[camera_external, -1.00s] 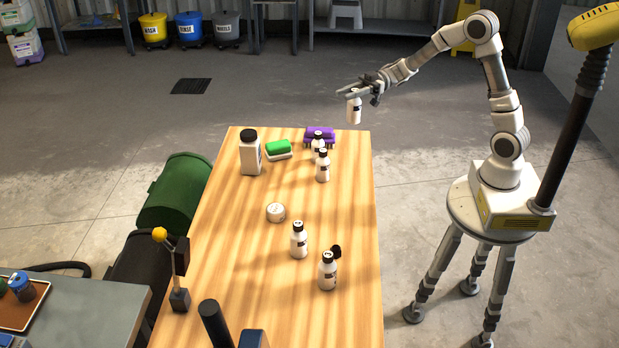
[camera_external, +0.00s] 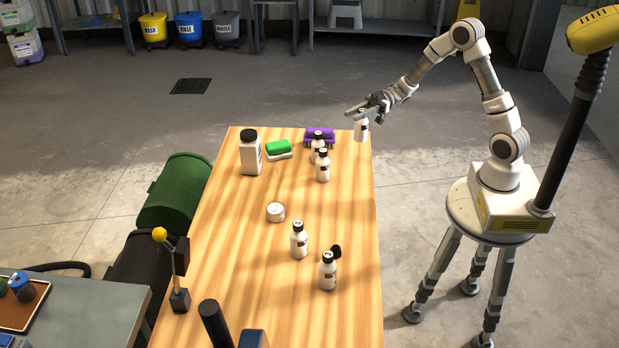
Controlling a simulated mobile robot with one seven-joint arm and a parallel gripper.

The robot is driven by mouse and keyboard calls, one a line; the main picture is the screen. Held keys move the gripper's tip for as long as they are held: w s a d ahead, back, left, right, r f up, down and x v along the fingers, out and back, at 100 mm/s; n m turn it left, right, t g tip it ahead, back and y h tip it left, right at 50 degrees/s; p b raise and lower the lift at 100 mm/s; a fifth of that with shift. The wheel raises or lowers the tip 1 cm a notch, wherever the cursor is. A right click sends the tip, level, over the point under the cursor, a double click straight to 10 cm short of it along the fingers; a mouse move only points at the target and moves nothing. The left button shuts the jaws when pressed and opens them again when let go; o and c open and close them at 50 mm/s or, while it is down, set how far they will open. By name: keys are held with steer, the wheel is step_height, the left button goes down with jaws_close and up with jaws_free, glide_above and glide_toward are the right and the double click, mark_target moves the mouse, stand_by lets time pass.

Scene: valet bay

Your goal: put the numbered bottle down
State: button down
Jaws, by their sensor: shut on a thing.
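My gripper (camera_external: 366,108) is shut on a small white bottle (camera_external: 361,128) with a dark label, held upright at the far right corner of the wooden table (camera_external: 240,300). The bottle's top is partly hidden by the fingers. I cannot tell whether its base touches the table. Similar white bottles with black caps stand on the table: one at the back (camera_external: 318,150), one just in front of it (camera_external: 323,170), and two nearer the front, a left one (camera_external: 299,243) and a right one (camera_external: 328,274). Any numbers on the labels are too small to read.
A purple brush (camera_external: 320,134), a green-topped sponge (camera_external: 279,148) and a large white bottle (camera_external: 250,155) stand at the table's back. A round white tin (camera_external: 276,212) sits mid-table. A black disc-like piece (camera_external: 336,251) is by the front right bottle. The right strip of the table is clear.

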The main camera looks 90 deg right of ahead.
steer(key=w+a+f+b, duration=0.3)
steer(key=w+a+f, duration=0.1)
steer(key=f, duration=0.4)
steer(key=shift+w+a+b, duration=0.15)
steer(key=shift+a+b, duration=0.15)
steer(key=shift+a, duration=0.45)
steer(key=shift+f, duration=0.2)
steer(key=shift+f, duration=0.15)
steer(key=c, duration=0.6)
jaws_free()
